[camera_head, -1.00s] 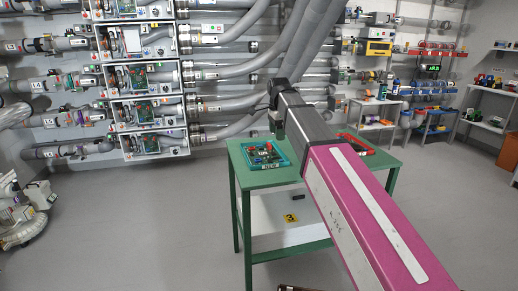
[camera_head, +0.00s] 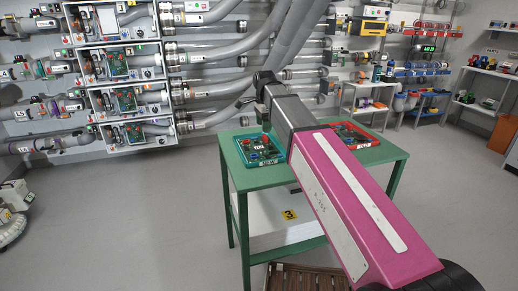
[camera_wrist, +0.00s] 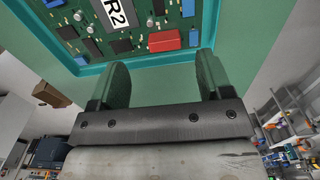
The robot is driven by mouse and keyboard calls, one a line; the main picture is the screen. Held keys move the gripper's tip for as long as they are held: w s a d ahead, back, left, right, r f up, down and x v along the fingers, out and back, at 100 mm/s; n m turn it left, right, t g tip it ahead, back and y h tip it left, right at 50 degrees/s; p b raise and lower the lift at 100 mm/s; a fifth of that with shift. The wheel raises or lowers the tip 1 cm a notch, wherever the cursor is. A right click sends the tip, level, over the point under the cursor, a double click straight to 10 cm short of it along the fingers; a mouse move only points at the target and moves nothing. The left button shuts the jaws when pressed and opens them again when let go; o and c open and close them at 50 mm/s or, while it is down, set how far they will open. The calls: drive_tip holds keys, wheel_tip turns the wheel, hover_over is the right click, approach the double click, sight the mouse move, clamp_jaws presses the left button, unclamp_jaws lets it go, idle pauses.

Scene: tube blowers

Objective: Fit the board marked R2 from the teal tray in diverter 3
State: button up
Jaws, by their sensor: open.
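The teal tray (camera_head: 250,185) sits on the green table, holding a green circuit board (camera_head: 261,151). In the wrist view the board (camera_wrist: 178,12) shows a white R2 label (camera_wrist: 116,14), with a red block and blue parts on it. The tray's near rim (camera_wrist: 240,42) runs below it. My gripper (camera_wrist: 162,62) is open and empty, its two green fingers apart near that rim. In the head view my gripper (camera_head: 265,126) is over the tray's far side. Stacked diverter boxes (camera_head: 122,65) are on the wall at left; I cannot read which is number 3.
A red tray (camera_head: 357,143) with a board lies at the right of the green table (camera_head: 265,178), partly behind my arm. Grey pipes (camera_head: 225,72) cover the wall. Shelves (camera_head: 365,108) stand at right. A brown slatted pallet (camera_head: 300,280) lies on the floor in front.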

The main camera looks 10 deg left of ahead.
sight(264, 136)
drive_tip(key=shift+w+f, duration=0.2)
drive_tip(key=shift+f, duration=2.65)
drive_tip(key=c, duration=1.1)
drive_tip(key=shift+r, duration=0.2)
